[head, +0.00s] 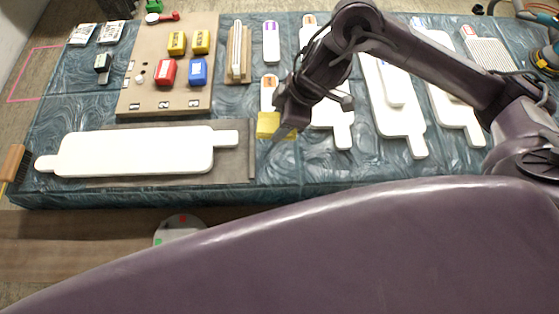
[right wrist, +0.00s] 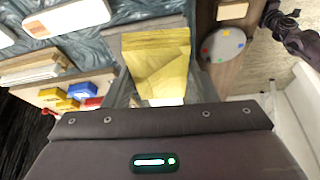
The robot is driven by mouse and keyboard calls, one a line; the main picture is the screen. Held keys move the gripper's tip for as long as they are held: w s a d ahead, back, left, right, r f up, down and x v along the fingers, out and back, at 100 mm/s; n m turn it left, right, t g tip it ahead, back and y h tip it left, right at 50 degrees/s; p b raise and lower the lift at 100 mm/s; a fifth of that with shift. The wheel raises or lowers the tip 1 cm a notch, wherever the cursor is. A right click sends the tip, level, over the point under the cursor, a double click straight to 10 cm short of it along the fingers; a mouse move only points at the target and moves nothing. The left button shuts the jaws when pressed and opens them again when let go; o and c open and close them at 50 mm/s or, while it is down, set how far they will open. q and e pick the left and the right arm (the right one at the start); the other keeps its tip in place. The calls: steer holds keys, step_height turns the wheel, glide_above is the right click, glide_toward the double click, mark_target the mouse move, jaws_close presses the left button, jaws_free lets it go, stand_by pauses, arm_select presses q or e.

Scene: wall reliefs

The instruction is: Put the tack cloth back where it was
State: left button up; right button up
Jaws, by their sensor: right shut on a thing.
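The yellow tack cloth (head: 267,125) is in my right gripper (head: 282,122), close to the right end of the grey mat (head: 247,168) in the head view. In the right wrist view the folded, creased cloth (right wrist: 157,55) lies between the two fingers of the right gripper (right wrist: 160,97), which is shut on it. The cloth appears to be over the blue-green marbled table cover (head: 276,174); I cannot tell whether it touches it. My left gripper does not show clearly in either view.
A long white panel (head: 130,153) lies on the mat. A brown board (head: 140,100) carries yellow, red and blue blocks. White paddle-shaped pieces (head: 393,110) lie to the right. A brush (head: 14,165) is at the left edge. A round disc (head: 180,229) is below the table's front edge.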

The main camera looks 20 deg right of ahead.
steer(key=shift+s+f+n, duration=0.2)
steer(key=shift+s+n, duration=0.1)
steer(key=shift+n, duration=0.1)
steer(key=shift+s+f, duration=0.1)
steer(key=shift+f, duration=0.2)
steer(key=b, duration=0.5)
glide_above(277, 168)
steer(key=d, duration=0.1)
steer(key=f, duration=1.4)
steer(key=shift+s+d+f, duration=0.1)
steer(key=shift+d+f, duration=0.1)
steer(key=shift+f, duration=0.2)
steer(key=shift+f+b, duration=0.35)
steer(key=shift+f, duration=2.05)
steer(key=shift+f, duration=0.2)
steer(key=o, duration=0.9)
steer(key=shift+r, duration=0.1)
